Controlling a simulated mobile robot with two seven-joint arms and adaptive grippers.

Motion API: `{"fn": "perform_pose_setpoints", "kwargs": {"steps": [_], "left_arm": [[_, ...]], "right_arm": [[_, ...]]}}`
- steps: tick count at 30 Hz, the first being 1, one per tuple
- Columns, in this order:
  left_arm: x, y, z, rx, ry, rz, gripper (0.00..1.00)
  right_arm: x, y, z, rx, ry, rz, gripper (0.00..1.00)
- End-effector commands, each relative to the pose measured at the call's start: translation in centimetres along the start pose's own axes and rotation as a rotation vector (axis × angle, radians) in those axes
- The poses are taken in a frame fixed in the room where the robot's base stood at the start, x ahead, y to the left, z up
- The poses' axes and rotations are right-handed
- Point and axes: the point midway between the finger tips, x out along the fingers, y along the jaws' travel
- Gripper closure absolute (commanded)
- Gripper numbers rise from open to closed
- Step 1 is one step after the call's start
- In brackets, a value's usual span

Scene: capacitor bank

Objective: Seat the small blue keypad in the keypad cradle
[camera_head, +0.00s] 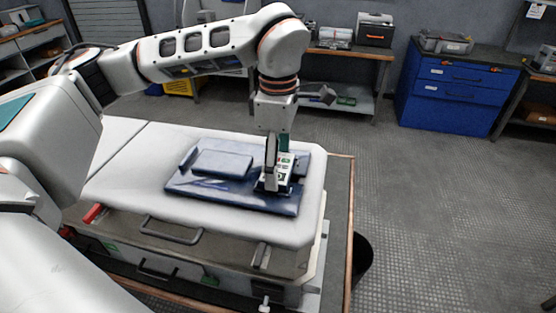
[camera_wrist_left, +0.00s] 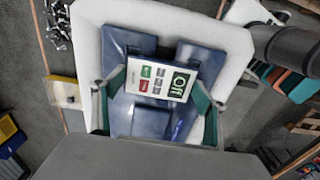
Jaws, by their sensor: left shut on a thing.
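The keypad (camera_head: 285,166) shows partly behind a finger in the head view. It is over the right part of a dark blue cradle (camera_head: 240,200) with raised blocks. In the left wrist view, blue blocks (camera_wrist_left: 128,44) lie around and below the keypad. I cannot tell whether it touches the cradle. My right gripper is not in view.
The cradle lies on a white-topped cart (camera_head: 130,180) with dark handles on its front. A raised flat blue block (camera_head: 222,163) is left of the gripper. A blue drawer cabinet (camera_head: 455,95) and a workbench stand at the back.

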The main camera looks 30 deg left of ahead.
Motion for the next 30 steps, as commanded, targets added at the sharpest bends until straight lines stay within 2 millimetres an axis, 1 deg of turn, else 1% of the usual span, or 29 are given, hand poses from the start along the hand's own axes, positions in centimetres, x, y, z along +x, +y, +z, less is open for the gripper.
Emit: {"fn": "perform_pose_setpoints", "kwargs": {"steps": [4,5,6,7,17,20,23,30], "left_arm": [[0.1,0.0,0.0,0.000,0.000,0.000,0.54],[0.1,0.0,0.0,0.000,0.000,0.000,0.22],[0.1,0.0,0.0,0.000,0.000,0.000,0.12],[0.1,0.0,0.0,0.000,0.000,0.000,0.08],[0.0,0.0,0.0,0.000,0.000,0.000,0.08],[-0.5,0.1,0.0,0.000,0.000,0.002,0.08],[-1.7,0.1,0.0,0.000,-0.001,0.003,0.08],[-6.5,0.1,0.1,0.000,-0.001,0.005,0.08]], "right_arm": [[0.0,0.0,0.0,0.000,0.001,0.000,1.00],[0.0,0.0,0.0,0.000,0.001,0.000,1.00],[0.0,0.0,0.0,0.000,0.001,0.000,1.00],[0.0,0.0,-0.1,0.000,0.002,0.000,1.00],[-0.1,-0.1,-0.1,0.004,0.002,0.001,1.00],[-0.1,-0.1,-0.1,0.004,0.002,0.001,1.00],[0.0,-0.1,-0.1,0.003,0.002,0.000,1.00],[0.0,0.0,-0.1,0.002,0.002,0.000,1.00]]}}
